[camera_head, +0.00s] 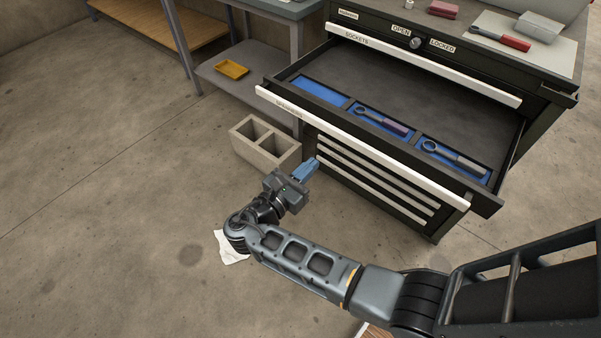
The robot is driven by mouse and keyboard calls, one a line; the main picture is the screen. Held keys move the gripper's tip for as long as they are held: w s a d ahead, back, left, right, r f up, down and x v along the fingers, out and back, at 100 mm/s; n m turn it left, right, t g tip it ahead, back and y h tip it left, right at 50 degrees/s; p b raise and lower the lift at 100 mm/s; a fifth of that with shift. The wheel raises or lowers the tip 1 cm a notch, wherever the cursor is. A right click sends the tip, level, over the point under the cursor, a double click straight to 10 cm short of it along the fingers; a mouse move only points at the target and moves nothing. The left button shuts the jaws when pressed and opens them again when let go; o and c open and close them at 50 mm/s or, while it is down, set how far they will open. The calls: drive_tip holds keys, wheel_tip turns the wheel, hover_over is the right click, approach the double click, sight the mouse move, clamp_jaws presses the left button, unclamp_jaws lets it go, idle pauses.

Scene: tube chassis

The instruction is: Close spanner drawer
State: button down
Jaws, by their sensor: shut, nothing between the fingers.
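The spanner drawer (360,143) is pulled far out of the black tool cabinet (450,222). Its white front strip carries a label that is hard to read. Inside, blue trays hold spanners, one at the middle (385,121) and one at the right (455,155); the left blue tray (318,90) looks empty. My gripper (312,164) is shut and empty. In the picture it is just below the drawer's front strip, left of the cabinet's lower drawers. I cannot tell how far it is from the drawer.
The sockets drawer (430,64) above looks slightly out. Several lower drawers (375,175) look shut. A concrete block (265,143) stands on the floor left of my gripper. A white cloth (231,248) lies below my arm. A workbench shelf holds a yellow tray (231,69). The left floor is clear.

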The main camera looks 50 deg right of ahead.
drive_tip(key=d+p, duration=0.1)
drive_tip(key=d, duration=0.8)
drive_tip(key=shift+w+d, duration=0.1)
drive_tip(key=b, duration=1)
approach(394, 86)
drive_tip(key=d, duration=0.6)
drive_tip(key=d+r, duration=0.1)
drive_tip(key=d, duration=0.2)
drive_tip(key=shift+w+d, duration=0.1)
drive_tip(key=shift+w, duration=0.05)
drive_tip(key=shift+d+r, duration=0.1)
drive_tip(key=shift+d, duration=0.15)
drive_tip(key=shift+d+r, duration=0.15)
drive_tip(key=shift+r, duration=0.1)
